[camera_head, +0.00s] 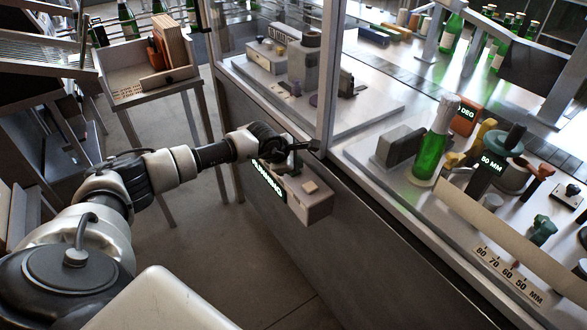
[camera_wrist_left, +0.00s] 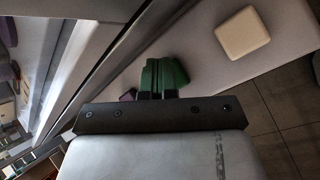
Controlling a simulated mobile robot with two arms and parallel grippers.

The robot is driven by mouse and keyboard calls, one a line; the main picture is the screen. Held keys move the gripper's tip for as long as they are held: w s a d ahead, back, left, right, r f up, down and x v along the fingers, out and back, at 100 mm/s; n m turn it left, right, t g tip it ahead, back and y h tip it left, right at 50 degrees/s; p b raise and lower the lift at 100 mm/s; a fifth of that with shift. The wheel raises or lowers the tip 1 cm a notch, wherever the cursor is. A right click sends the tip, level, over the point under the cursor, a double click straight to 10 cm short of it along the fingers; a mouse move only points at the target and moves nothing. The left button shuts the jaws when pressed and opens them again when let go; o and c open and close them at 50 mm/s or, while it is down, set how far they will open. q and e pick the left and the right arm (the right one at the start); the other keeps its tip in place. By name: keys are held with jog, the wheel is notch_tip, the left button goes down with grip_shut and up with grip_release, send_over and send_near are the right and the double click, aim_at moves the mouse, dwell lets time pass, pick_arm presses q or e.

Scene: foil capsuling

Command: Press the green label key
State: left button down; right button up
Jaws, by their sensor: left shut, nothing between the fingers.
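My left gripper (camera_head: 305,146) reaches in from the left over a grey control box (camera_head: 312,208) on the side of the machine bench. Its dark fingers are shut with nothing between them. In the left wrist view the fingertips (camera_wrist_left: 158,94) are in front of a green key (camera_wrist_left: 176,72) and partly cover it. I cannot tell whether they touch it. A square beige key (camera_wrist_left: 242,33) is apart from the fingers, on the same box top; it also shows in the head view (camera_head: 310,187). My right gripper is not in view.
The box has a lit green "RUNNING" sign (camera_head: 268,181). A glass panel post (camera_head: 327,80) rises close beyond my gripper. On the bench at right stand a green foil-topped bottle (camera_head: 432,145) and a "50 MM" sign (camera_head: 491,164). Floor is clear below the box.

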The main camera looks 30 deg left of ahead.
pick_arm(q)
jog(key=shift+r+p, duration=0.45)
jog(key=shift+r, duration=0.45)
jog(key=shift+r, duration=0.1)
jog(key=shift+r+p, duration=1.45)
jog(key=shift+r, duration=1)
jog(key=shift+f, duration=0.1)
